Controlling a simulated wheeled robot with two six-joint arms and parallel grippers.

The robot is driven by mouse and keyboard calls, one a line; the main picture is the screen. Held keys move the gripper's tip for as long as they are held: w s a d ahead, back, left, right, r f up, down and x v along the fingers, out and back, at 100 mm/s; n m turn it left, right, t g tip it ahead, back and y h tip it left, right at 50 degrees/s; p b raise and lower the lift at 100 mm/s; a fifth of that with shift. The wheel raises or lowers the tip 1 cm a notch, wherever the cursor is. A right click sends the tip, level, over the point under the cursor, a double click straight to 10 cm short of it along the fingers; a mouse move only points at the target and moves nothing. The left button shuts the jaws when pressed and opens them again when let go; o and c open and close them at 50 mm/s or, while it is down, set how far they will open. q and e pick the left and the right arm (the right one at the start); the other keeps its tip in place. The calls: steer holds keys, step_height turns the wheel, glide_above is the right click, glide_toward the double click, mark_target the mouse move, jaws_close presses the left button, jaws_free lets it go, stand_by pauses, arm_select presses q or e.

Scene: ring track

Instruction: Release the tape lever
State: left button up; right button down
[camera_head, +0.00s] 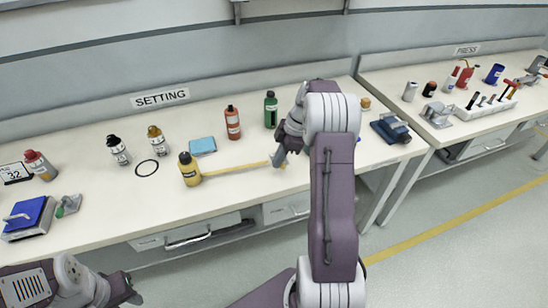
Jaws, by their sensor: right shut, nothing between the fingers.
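A yellow body with a dark top (189,170) stands on the SETTING bench. A thin pale-yellow strip (235,171) lies from it to the right across the bench top, and its far end is near my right gripper. I cannot make out a separate lever. My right gripper (279,159) points down at the strip's right end, shut with nothing in it; I cannot tell whether it touches the strip. My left gripper (132,290) is low at the bottom left, in front of the bench and far from the strip; its fingers are too unclear to read.
On the bench (105,205) are an orange bottle (233,123), a green bottle (271,110), a light-blue pad (202,146), a black ring (146,168) and a blue device (30,215). A dark-blue device (390,129) sits right of my arm. The PRESS bench stands farther right.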

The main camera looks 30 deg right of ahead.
steer(key=shift+s+d+n, duration=0.1)
steer(key=shift+d+n, duration=0.05)
steer(key=shift+n, duration=0.15)
arm_select(q)
steer(key=shift+r, duration=0.35)
arm_select(e)
steer(key=shift+s+d, duration=0.15)
steer(key=shift+d, duration=0.05)
arm_select(q)
steer(key=shift+p, duration=0.3)
arm_select(e)
steer(key=shift+d, duration=0.15)
